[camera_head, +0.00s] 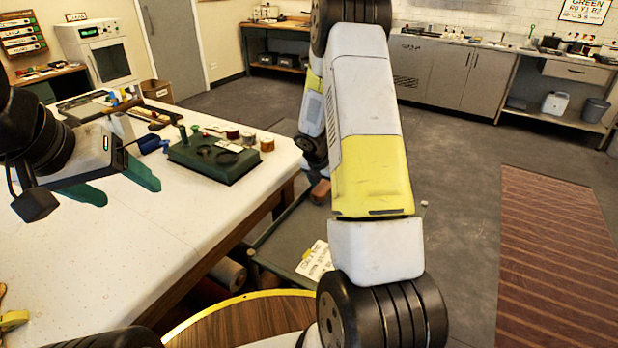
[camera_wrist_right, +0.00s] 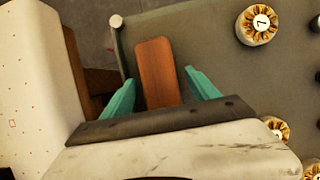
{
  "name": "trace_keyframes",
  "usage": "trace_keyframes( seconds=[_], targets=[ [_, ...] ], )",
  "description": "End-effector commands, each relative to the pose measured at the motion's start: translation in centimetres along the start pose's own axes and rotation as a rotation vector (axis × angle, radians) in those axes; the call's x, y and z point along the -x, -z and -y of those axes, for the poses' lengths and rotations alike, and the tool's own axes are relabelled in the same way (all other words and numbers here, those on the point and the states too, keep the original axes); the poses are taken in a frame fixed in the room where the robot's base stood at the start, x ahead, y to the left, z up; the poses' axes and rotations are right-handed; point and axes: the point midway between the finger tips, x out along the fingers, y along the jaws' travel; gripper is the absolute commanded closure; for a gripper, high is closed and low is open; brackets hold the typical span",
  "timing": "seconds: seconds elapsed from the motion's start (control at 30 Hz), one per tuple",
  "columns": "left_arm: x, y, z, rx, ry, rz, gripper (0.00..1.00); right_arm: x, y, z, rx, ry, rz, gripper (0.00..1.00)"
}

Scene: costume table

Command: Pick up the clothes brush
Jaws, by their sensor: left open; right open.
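A reddish-brown wooden block, which looks like the clothes brush (camera_wrist_right: 157,65), lies on a dark grey surface in the right wrist view. Its bristles are not visible. A brown end, probably of the same brush (camera_head: 320,192), shows beside my right arm in the head view. My right gripper (camera_wrist_right: 159,76) is open, with one green finger on each side of the brush's near part. I cannot tell whether the fingers touch it. In the head view my right gripper is hidden behind my arm. My left gripper (camera_head: 118,186) is open and empty above the white table.
The white table (camera_head: 110,245) bears a dark green case (camera_head: 212,160) and several small spools and tools. The grey tray surface (camera_wrist_right: 215,45) holds round numbered pieces (camera_wrist_right: 257,25) on the right. A wood-topped round piece (camera_head: 245,322) stands at the front.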

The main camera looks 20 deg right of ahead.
Motion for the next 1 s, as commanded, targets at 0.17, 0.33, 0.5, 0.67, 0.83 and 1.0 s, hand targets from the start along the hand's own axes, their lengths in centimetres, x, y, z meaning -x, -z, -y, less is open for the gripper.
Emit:
trace_keyframes(
  seconds=[0.17, 0.33, 0.5, 0.67, 0.83, 1.0],
  targets=[
    [0.00, 0.00, 0.00, 0.000, 0.000, 0.000, 0.29, -0.09, 0.06, 0.02, 0.000, 0.000, 0.000, 0.31],
    [0.00, 0.00, 0.00, 0.000, 0.000, 0.000, 0.29, -0.32, 0.16, 0.03, 0.001, 0.001, -0.001, 0.31],
    [0.00, 0.00, 0.00, 0.000, 0.000, 0.000, 0.29, -0.46, 0.21, 0.03, 0.001, 0.001, 0.000, 0.31],
    [0.00, 0.00, 0.00, 0.000, 0.000, 0.000, 0.29, -0.46, 0.21, 0.02, 0.001, 0.001, 0.000, 0.31],
    [0.00, 0.00, 0.00, 0.000, 0.000, 0.000, 0.29, -0.45, 0.21, 0.02, 0.000, 0.001, 0.000, 0.54],
    [0.00, 0.00, 0.00, 0.000, 0.000, 0.000, 0.29, -0.44, 0.21, 0.01, 0.000, 0.000, 0.000, 0.88]
  ],
)
